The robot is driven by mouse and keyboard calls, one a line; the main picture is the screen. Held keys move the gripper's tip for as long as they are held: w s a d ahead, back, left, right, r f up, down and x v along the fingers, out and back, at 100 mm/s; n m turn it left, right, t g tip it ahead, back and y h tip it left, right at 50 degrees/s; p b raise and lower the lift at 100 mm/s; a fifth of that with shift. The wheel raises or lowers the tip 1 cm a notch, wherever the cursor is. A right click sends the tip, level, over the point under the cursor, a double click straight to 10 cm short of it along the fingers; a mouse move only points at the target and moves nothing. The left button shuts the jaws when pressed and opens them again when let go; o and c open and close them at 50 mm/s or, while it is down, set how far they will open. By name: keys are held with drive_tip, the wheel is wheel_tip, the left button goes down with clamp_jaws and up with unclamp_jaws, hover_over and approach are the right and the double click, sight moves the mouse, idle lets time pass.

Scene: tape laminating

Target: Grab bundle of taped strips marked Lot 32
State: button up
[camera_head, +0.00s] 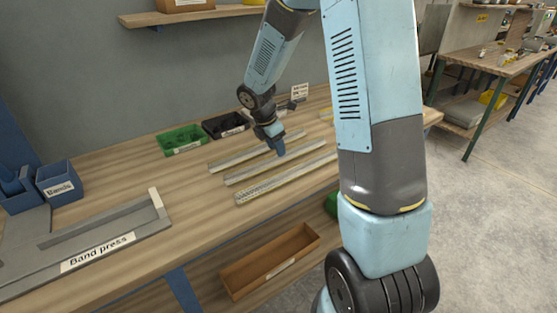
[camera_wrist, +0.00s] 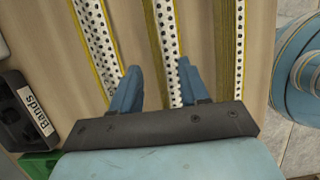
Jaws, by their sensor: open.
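Three long pale bundles of strips lie parallel on the wooden bench: a back one (camera_head: 235,159), a middle one (camera_head: 247,174) and a front one (camera_head: 262,189). No lot number is readable on any of them. My gripper (camera_head: 281,153) is over the middle of the group, pointing down. In the wrist view its blue fingers (camera_wrist: 158,84) are open, with the middle bundle (camera_wrist: 164,40) running between them. The left bundle (camera_wrist: 97,40) and right bundle (camera_wrist: 239,40) lie outside the fingers. They show dotted white faces and yellow edges. Whether a finger touches the bench is unclear.
A green bin (camera_head: 182,139) and a black bin (camera_head: 224,124) stand at the bench's back; the wrist view shows a black bin labelled Bands (camera_wrist: 28,112). A grey band press (camera_head: 100,238) and blue bins (camera_head: 58,183) are at left. A wooden tray (camera_head: 270,262) sits below.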

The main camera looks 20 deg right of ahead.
drive_tip(key=shift+x, duration=1.1)
drive_tip(key=shift+c, duration=0.3)
clamp_jaws()
